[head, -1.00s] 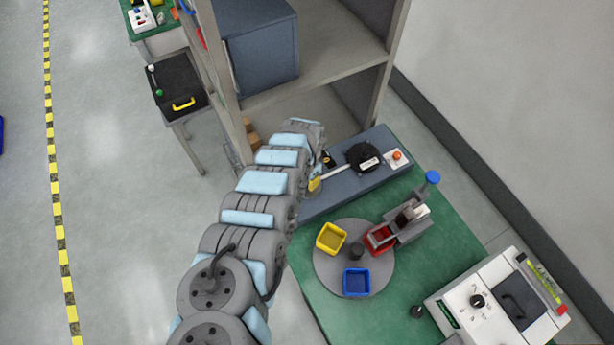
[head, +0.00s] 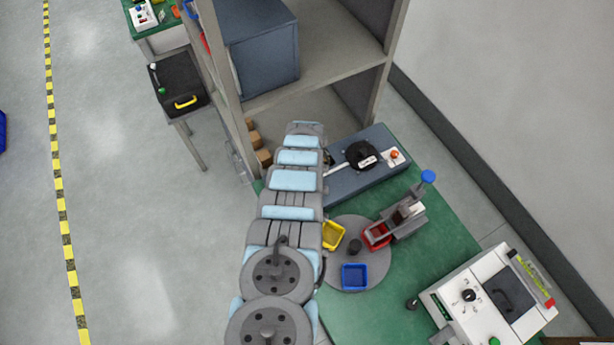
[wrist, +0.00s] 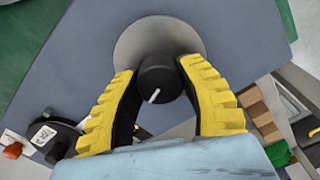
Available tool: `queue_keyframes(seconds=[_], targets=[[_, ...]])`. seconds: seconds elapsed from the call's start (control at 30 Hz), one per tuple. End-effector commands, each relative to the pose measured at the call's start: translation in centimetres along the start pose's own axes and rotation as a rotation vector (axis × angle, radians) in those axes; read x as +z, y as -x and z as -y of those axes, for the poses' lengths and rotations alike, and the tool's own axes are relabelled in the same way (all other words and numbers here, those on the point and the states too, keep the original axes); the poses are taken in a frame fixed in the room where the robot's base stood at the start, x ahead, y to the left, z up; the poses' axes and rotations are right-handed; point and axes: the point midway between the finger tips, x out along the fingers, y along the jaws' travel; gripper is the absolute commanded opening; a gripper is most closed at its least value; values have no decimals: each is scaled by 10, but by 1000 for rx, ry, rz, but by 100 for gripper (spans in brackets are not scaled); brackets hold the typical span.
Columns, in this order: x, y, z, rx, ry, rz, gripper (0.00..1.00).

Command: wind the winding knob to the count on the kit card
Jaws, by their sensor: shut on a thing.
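The winding knob (wrist: 158,80) is black and round with a white pointer line. In the wrist view it stands on a pale grey disc (wrist: 135,45) on a slate-blue base. My gripper (wrist: 157,72) is shut on the knob, with one yellow-and-black finger on each side. The pointer line slants toward the lower left in that view. In the head view my arm hides the knob and the gripper. The slate-blue base (head: 345,188) shows beside my arm. I cannot make out a kit card or its count in either view.
A black round part with a white label (head: 361,154) and an orange button (head: 394,154) sit on the same base. A turntable with yellow (head: 333,234), blue (head: 354,276) and red (head: 376,237) bins is nearer. A shelf post (head: 222,70) stands close left of my arm.

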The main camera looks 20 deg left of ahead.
Motion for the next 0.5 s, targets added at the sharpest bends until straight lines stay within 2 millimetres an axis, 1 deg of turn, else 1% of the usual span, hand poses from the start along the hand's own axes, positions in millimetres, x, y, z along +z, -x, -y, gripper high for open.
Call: queue_keyframes(seconds=[0.5], targets=[[1, -4, -2, 0, 486, 0, 4]])
